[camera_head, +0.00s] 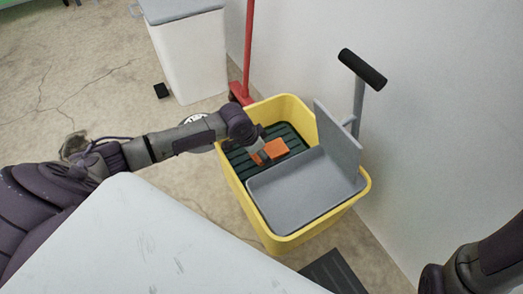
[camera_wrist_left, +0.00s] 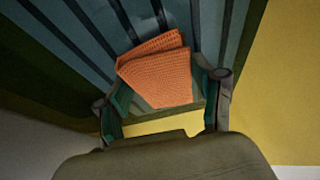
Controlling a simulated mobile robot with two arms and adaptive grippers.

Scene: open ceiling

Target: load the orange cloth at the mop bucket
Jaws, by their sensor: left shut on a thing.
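The yellow mop bucket (camera_head: 229,186) stands on the floor against the wall. A dark green ribbed grate (camera_head: 288,135) lies in its far part, and a grey wringer tray with an upright plate (camera_head: 338,142) fills its near part. My left gripper (camera_head: 262,155) reaches over the bucket's left rim and is shut on the folded orange cloth (camera_head: 277,148), above the grate. In the left wrist view the cloth (camera_wrist_left: 157,75) sits between the fingers, with the ribs behind it; I cannot tell whether it touches them. My right gripper is out of view; part of my right arm shows at lower right.
A black-gripped lever handle (camera_head: 362,69) rises at the bucket's right. A red pole (camera_head: 248,45) stands behind it. A white bin with a grey lid (camera_head: 188,55) is at the back. A pale tabletop (camera_head: 140,245) fills the foreground. Floor at left is mostly clear.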

